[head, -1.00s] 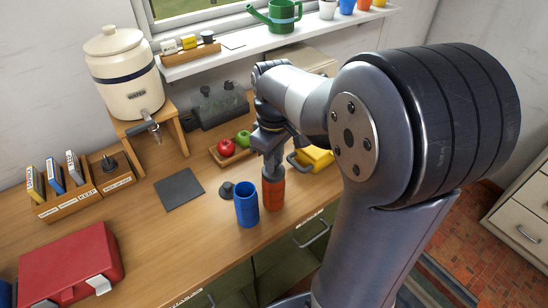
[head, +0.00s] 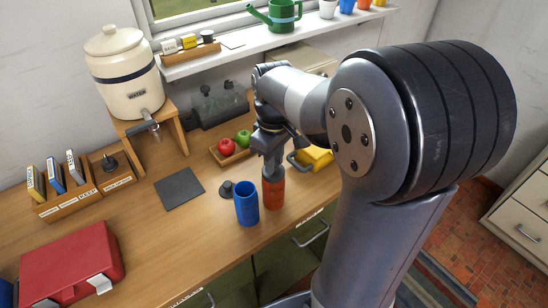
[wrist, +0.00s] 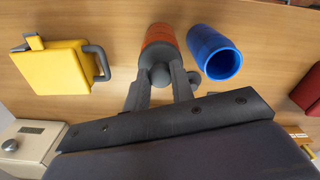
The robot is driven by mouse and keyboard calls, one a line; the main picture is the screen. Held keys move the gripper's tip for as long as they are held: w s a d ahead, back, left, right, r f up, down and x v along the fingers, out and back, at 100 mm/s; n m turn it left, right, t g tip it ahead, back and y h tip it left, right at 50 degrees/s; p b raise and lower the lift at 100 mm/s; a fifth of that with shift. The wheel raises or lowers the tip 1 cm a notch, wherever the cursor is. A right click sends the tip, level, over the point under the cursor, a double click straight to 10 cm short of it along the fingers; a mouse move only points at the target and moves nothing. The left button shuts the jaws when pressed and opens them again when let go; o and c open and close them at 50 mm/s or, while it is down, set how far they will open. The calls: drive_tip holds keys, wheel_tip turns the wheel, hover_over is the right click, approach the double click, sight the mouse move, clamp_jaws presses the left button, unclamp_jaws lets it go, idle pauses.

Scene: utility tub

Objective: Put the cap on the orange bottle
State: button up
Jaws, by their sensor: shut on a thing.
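The orange bottle (head: 273,194) stands upright on the wooden counter, right of the open blue cup or bottle (head: 246,206). My gripper (head: 272,172) is directly above the orange bottle, pointing down. In the wrist view my gripper (wrist: 160,82) is shut on the round knob of a dark grey cap (wrist: 160,74). The cap is at the top of the orange bottle (wrist: 159,36); I cannot tell whether it is fully seated. A second dark grey cap with a knob (head: 227,187) lies on the counter beside the blue bottle, which also shows in the wrist view (wrist: 214,52).
A yellow box with a grey handle (head: 315,157) is close to the right. A tray holds a red apple (head: 227,147) and a green one behind. A dark mat (head: 180,189) and a red case (head: 70,266) lie left. Counter around the mat is clear.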

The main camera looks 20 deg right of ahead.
drive_tip(key=o, duration=1.5)
drive_tip(key=shift+r, duration=0.1)
drive_tip(key=shift+r+p, duration=3.1)
drive_tip(key=shift+r, duration=0.35)
drive_tip(key=shift+f, duration=0.1)
clamp_jaws()
